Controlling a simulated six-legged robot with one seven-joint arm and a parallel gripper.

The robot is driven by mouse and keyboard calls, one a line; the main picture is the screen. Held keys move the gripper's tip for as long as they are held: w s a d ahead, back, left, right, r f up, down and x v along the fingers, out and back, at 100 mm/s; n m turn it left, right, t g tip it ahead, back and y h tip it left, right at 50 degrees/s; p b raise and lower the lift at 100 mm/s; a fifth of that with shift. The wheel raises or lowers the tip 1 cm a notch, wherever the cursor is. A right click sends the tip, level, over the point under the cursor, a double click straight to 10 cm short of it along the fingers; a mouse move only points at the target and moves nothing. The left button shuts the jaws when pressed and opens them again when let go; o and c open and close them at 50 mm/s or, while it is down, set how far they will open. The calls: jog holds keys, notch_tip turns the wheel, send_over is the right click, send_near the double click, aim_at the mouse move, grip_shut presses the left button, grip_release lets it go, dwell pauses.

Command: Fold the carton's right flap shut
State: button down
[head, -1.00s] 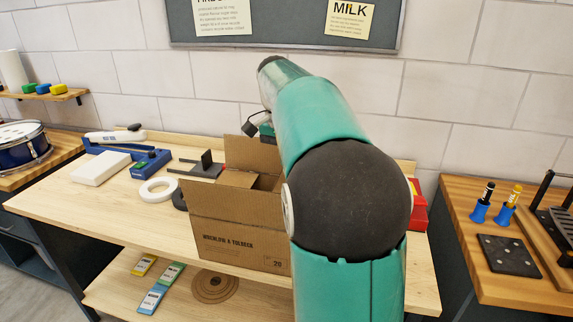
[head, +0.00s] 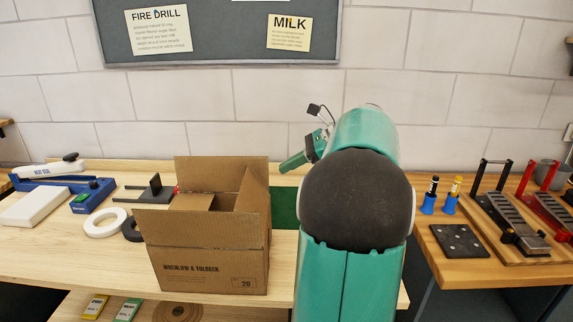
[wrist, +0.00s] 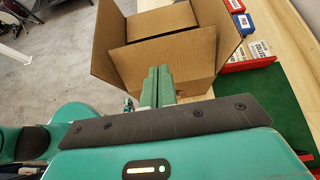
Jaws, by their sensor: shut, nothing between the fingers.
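The brown cardboard carton (head: 205,262) stands on the bench, its back flap (head: 200,170) upright and its front flap (head: 190,228) leaning outward. The right flap (head: 252,192) stands up, seeming tilted a little inward; it is the near flap in the wrist view (wrist: 185,50). A flat brown panel (head: 190,202) lies lower at the left of the opening. My gripper (head: 288,164) is right of the carton, around flap height. In the wrist view its green fingers (wrist: 158,74) are together and empty, on the outer side of the right flap. I cannot tell whether they touch it.
A green mat (head: 284,206) lies right of the carton. Left are a white tape ring (head: 105,222), a blue heat sealer (head: 90,190) and a black stand (head: 153,190). A side bench (head: 455,275) at right holds tools.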

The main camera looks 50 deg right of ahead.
aim_at(242, 189)
jog(key=x, duration=1)
jog(key=shift+w+a+f, duration=0.15)
jog(key=shift+w+a, duration=0.1)
jog(key=shift+w, duration=0.05)
jog(key=shift+w+a+f+g+h, duration=0.2)
jog(key=shift+w+a+g+h, duration=0.2)
jog(key=shift+w+g, duration=0.1)
jog(key=shift+w+a+f+g+h, duration=0.2)
jog(key=shift+w+a+g+h, duration=0.2)
jog(key=shift+w+g, duration=0.1)
jog(key=w+a+f+g+h, duration=0.3)
jog(key=f+g+h, duration=0.1)
jog(key=f+g, duration=0.1)
jog(key=shift+w+f, duration=0.4)
jog(key=shift+f, duration=0.15)
